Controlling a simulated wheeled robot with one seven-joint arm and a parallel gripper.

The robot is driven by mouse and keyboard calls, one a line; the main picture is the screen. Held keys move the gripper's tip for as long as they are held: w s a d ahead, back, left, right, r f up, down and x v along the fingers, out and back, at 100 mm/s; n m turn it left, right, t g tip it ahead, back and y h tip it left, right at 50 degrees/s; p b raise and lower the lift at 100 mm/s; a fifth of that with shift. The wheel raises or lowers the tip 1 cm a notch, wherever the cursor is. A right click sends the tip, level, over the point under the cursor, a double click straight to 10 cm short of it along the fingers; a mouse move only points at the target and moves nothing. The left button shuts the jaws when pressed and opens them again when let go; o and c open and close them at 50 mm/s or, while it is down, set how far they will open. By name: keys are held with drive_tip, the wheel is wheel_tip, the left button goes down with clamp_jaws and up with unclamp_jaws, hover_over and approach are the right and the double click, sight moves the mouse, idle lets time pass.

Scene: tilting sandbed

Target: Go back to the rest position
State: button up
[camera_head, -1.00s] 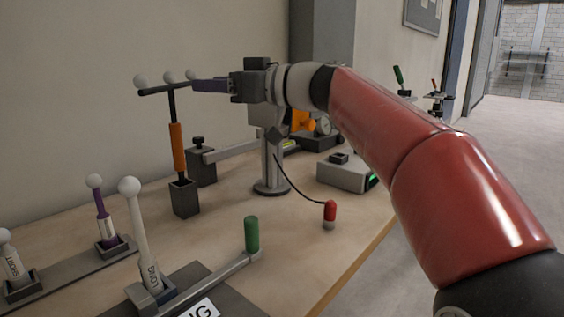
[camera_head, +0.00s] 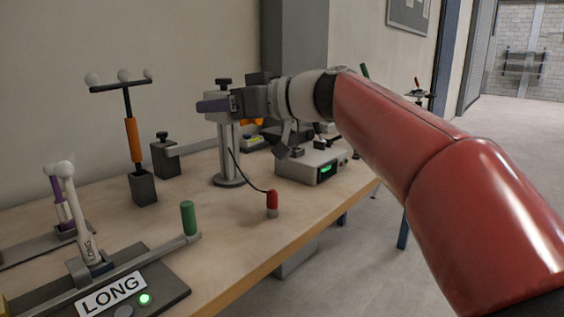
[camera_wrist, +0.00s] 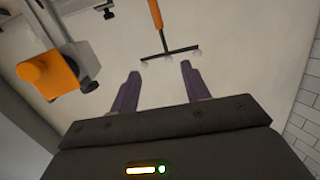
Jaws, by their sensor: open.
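My gripper (camera_head: 204,105) is held out to the left above the table in the head view, beside a grey post on a round base. In the wrist view its two purple fingers (camera_wrist: 158,80) are spread apart with nothing between them. A T-shaped tool (camera_head: 133,140) with an orange grip and several white balls on its crossbar stands upright in a dark block, to the left of my gripper and apart from it. The tool (camera_wrist: 160,25) also shows beyond the fingertips in the wrist view.
A white rod (camera_head: 76,215) stands in a holder by a LONG label (camera_head: 112,295) with a lit green light. A green-handled lever (camera_head: 188,218), a red-capped piece (camera_head: 272,203) and a grey device (camera_head: 310,165) are on the table (camera_head: 235,235). Open floor lies to the right.

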drive_tip(key=s+d+f+m+h, duration=0.1)
drive_tip(key=s+d+f+h, duration=0.1)
drive_tip(key=f, duration=0.3)
drive_tip(key=s+d+f+m+h, duration=0.2)
drive_tip(key=s+d+f, duration=0.1)
drive_tip(key=f, duration=0.2)
drive_tip(key=s+d+f+m+h+b, duration=0.1)
drive_tip(key=s+d+f+m+h, duration=0.1)
drive_tip(key=f, duration=0.3)
drive_tip(key=shift+s+d, duration=0.4)
drive_tip(key=shift+d, duration=0.25)
drive_tip(key=s+d+f+m+h, duration=0.3)
drive_tip(key=s+d+f, duration=0.5)
drive_tip(key=f, duration=0.3)
drive_tip(key=s+d+f+m+h+b, duration=0.1)
drive_tip(key=s+d+f+m+h, duration=0.3)
drive_tip(key=f, duration=0.7)
drive_tip(key=s+d+h, duration=0.2)
drive_tip(key=s+d, duration=0.2)
drive_tip(key=d, duration=0.1)
drive_tip(key=shift+s+d+m+g+b, duration=0.2)
drive_tip(key=shift+d+m+g+b, duration=0.1)
drive_tip(key=shift+g, duration=0.1)
drive_tip(key=shift+c, duration=1.2)
drive_tip(key=shift+a, duration=0.2)
